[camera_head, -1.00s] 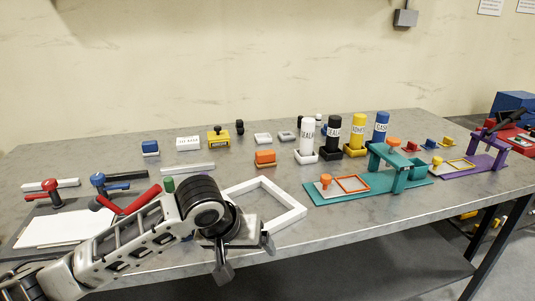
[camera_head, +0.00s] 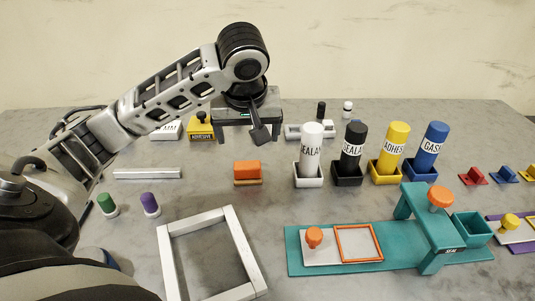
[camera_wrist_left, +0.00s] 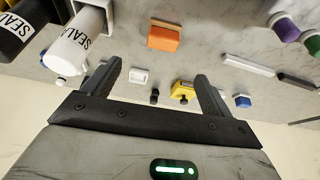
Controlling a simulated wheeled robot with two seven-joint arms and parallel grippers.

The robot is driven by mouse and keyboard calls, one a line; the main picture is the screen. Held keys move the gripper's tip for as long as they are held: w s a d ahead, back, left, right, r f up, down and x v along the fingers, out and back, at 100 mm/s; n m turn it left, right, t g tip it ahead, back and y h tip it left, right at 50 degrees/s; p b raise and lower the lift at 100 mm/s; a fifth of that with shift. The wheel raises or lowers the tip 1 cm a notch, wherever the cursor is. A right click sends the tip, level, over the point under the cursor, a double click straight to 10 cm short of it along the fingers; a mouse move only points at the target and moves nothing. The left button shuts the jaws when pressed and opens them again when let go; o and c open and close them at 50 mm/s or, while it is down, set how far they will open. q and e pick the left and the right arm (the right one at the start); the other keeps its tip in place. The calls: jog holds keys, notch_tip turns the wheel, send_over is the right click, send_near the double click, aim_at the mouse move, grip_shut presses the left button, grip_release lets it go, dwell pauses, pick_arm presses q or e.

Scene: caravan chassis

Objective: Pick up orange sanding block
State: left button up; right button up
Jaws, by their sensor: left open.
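The orange sanding block (camera_head: 247,168) sits on the table on a thin tan base, left of the white sealant bottle. It also shows in the left wrist view (camera_wrist_left: 163,40), beyond the fingertips and roughly centred between them. My left gripper (camera_head: 240,131) is above the table, behind the block in the head view and apart from it. Its two fingers are spread with nothing between them, as the left wrist view (camera_wrist_left: 158,72) shows. My right gripper is not in view.
White (camera_head: 311,148), black (camera_head: 352,146), yellow and blue bottles stand in holders right of the block. A white frame (camera_head: 240,252) and a teal jig (camera_head: 295,255) lie in front. A yellow adhesive item (camera_head: 201,129) is at the back. The table around the block is clear.

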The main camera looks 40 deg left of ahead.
aim_at(247, 165)
pick_arm(q)
jog(key=x, duration=0.3)
jog(key=b+x, duration=0.1)
jog(key=x, duration=0.2)
jog(key=b+x, duration=0.1)
jog(key=x, duration=0.2)
jog(key=shift+s+a+f, duration=0.1)
jog(key=shift+s+f, duration=0.1)
jog(key=shift+s, duration=0.1)
jog(key=shift+w+a+x, duration=0.1)
jog(key=shift+x, duration=1.4)
jog(key=shift+w+a+x, duration=0.1)
jog(key=shift+a+x, duration=0.05)
jog(key=shift+x, duration=1.3)
jog(key=shift+r, duration=0.15)
jog(key=c, duration=1.1)
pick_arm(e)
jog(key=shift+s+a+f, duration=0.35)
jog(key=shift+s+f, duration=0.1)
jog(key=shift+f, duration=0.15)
